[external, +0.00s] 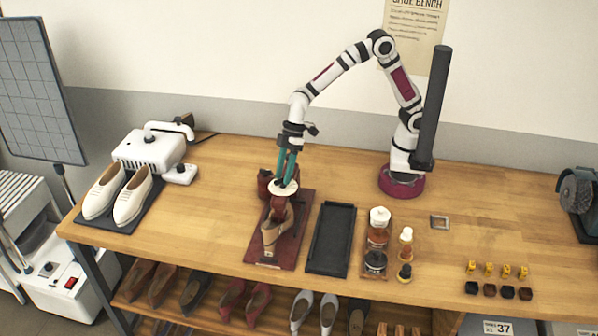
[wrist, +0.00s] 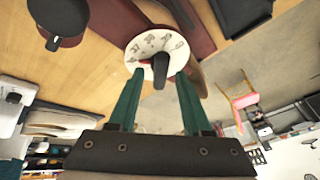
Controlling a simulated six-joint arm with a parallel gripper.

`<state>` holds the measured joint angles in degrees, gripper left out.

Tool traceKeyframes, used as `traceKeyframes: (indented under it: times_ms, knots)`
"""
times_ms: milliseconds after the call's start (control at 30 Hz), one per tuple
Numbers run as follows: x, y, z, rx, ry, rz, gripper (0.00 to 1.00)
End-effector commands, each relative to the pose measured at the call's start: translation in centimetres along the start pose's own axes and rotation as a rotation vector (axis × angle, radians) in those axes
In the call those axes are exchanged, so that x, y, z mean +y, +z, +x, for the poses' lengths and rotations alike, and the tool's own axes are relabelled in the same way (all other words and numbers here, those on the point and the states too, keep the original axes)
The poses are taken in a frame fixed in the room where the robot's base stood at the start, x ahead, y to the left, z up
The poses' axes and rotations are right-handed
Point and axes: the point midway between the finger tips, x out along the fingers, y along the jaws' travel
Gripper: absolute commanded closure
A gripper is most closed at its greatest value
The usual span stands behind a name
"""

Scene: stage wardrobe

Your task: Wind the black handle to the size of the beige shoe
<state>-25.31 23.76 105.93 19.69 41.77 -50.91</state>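The white dial (external: 284,188) tops a dark red device. It also shows in the wrist view (wrist: 146,44) with dark markings too blurred to read. The black handle (wrist: 160,72) stands at the dial's middle. A beige shoe (external: 270,236) sits on the dark red board (external: 292,248) in front of the dial. My gripper (external: 285,182) points down over the dial. In the wrist view its green fingers (wrist: 160,76) are apart, one on each side of the handle, with a visible gap on both sides. The handle is hidden in the external view.
An empty black tray (external: 331,238) lies right of the board, then jars and bottles (external: 377,235). Cream shoes (external: 103,192) stand on a dark mat at left, by a white machine (external: 148,152). Small yellow and dark pieces (external: 489,269) lie at right. Bench space left of the board is clear.

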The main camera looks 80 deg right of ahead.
Motion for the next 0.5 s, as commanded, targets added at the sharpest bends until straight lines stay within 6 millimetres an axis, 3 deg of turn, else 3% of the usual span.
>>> traceKeyframes:
  times_ms: [333,500]
  knots:
    - [0.0,-0.1,-0.5,0.002,0.000,0.000,0.48]
    - [0.0,-0.2,-4.1,0.006,0.001,0.000,0.48]
